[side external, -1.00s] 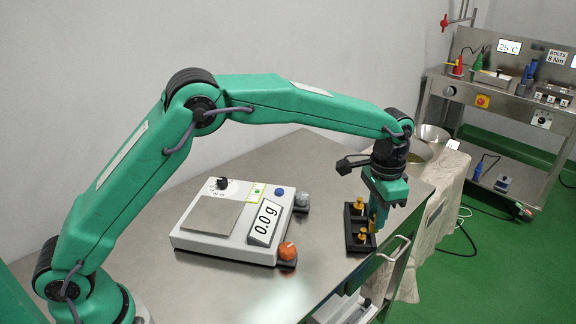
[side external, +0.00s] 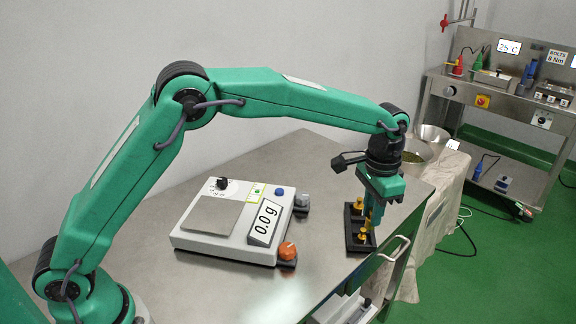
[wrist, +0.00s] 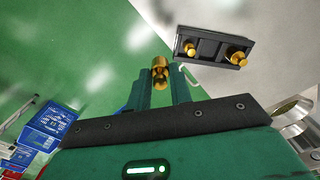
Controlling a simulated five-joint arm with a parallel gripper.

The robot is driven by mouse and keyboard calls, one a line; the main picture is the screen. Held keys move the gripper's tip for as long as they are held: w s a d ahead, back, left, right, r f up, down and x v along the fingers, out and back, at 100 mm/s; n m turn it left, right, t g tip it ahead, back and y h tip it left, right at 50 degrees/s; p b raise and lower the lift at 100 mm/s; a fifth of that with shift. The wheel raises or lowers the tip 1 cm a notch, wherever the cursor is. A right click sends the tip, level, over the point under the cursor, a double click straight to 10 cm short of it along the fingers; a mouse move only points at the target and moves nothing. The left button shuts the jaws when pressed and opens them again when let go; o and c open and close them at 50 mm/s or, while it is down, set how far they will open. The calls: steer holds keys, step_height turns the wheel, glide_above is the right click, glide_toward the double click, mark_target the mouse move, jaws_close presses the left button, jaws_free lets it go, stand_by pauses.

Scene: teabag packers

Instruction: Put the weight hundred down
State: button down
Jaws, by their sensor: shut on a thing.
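My gripper (wrist: 160,78) is shut on a brass weight (wrist: 160,68), held between the fingertips in the wrist view. No marking on it can be read. A black weight tray (wrist: 209,47) lies on the table beyond the fingers, up and to the right, apart from the held weight. It holds two brass weights, one at the left (wrist: 190,48) and one at the right (wrist: 238,58). In the side view the tray (side external: 352,248) stands near the table's right edge, and my gripper (side external: 369,220) points down at its right side, partly hiding it.
A white scale (side external: 225,243) reading 0.0 g, with an empty pan (side external: 210,215), stands left of the tray. An orange knob (side external: 287,250) is at its front corner. The steel table (side external: 310,160) is clear behind. A cloth-covered stand with bowls (side external: 430,135) is at the right.

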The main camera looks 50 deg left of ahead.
steer(key=s+a+r+n, duration=0.3)
steer(key=s+a+n, duration=0.1)
steer(key=a, duration=0.3)
steer(key=s+a+r+n, duration=0.3)
steer(key=s+a+n, duration=0.15)
steer(key=a, duration=0.25)
steer(key=s+a+n, duration=0.7)
steer(key=s+a, duration=0.1)
steer(key=s, duration=0.4)
steer(key=shift+s+f, duration=0.25)
steer(key=shift+s, duration=0.1)
glide_above(214, 214)
step_height(214, 214, down, 7)
steer(key=shift+w+a, duration=0.1)
steer(key=shift+a, duration=0.05)
steer(key=shift+f, duration=2)
steer(key=shift+f, duration=0.15)
